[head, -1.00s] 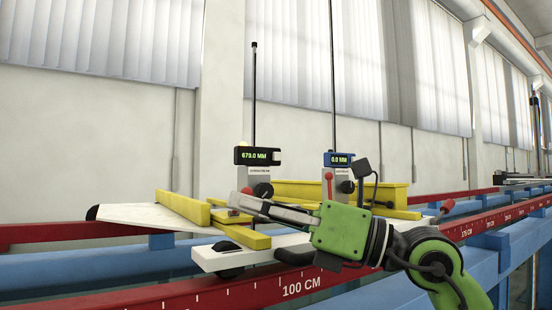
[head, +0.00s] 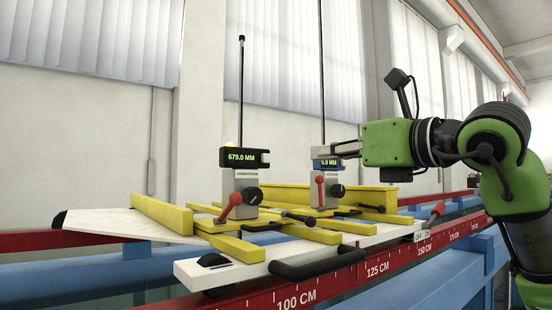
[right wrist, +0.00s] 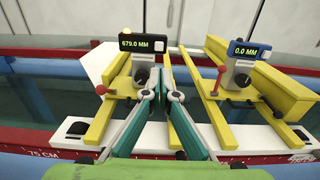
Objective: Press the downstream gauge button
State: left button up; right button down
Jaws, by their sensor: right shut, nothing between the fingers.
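The left gauge (head: 241,182) has a black display reading 679.0 MM, a red-knobbed lever and a black knob; its small label is hard to read. It also shows in the right wrist view (right wrist: 150,44). A small orange-yellow spot (head: 230,146) shows at its top left; I cannot tell whether it is a button. The right gauge (right wrist: 240,60) has a blue display reading 0.0 MM. My right gripper (head: 314,152) is shut and empty, pointing left in front of the right gauge's display. In the right wrist view its fingers (right wrist: 162,70) appear between the two gauges. My left gripper is out of view.
Both gauges stand on yellow bars over a white carriage (head: 222,272) with black handles. Red scaled rails (head: 330,281) and blue beams (head: 400,295) run along the flume. Tall thin rods rise from the gauges. The space above the left gauge is clear except for its rod.

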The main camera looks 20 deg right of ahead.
aim_at(268, 159)
jog(key=p+x, duration=0.7)
jog(key=x, duration=0.7)
jog(key=shift+s+p, duration=0.1)
jog(key=shift+p, duration=0.2)
jog(key=shift+f, duration=0.1)
